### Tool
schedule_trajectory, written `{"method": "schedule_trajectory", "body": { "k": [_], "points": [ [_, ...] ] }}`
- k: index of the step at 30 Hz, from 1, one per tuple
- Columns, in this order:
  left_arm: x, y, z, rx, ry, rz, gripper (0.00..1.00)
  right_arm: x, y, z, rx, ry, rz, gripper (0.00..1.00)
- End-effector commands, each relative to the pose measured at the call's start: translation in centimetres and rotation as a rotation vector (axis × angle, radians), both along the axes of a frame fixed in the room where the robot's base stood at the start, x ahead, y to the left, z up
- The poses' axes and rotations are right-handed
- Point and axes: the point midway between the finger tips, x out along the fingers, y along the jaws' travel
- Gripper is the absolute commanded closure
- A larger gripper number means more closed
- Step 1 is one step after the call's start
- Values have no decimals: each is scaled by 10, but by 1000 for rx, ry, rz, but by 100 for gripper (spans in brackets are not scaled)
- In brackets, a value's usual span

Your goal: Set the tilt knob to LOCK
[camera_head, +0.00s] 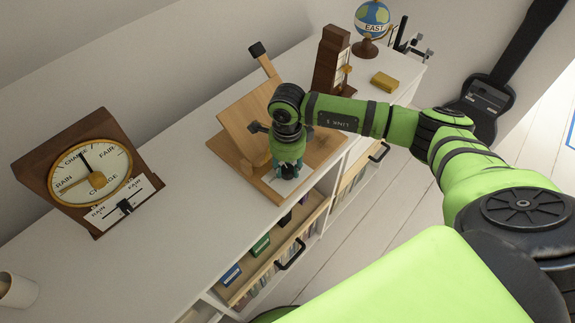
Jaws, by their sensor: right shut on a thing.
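A wooden stand with a tilted board (240,118) sits on the white cabinet top, on a flat wooden base (222,150). A pale label plate (272,184) lies at the base's front edge. My right gripper (288,172) points down at this plate, its teal fingers shut on the tilt knob. The fingers and wrist hide the knob, so its setting and any LOCK marking cannot be read. My left gripper is not in view.
A wooden barometer (55,150) with a dial and slider stands left. A dark wooden metronome-like box (328,62), a globe (371,18) and a yellow block (384,82) stand behind right. Open drawers (262,262) lie below the front edge. Cabinet top between barometer and stand is clear.

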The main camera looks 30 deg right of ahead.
Motion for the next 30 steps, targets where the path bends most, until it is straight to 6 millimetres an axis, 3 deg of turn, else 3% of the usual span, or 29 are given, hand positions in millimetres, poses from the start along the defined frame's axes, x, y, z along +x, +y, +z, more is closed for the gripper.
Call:
{"method": "schedule_trajectory", "body": {
  "k": [21,30],
  "points": [
    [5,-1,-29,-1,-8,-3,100,1,1,-1,5,-3,-530,96],
    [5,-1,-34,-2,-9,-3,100,2,1,1,5,-3,-669,96]
  ]
}}
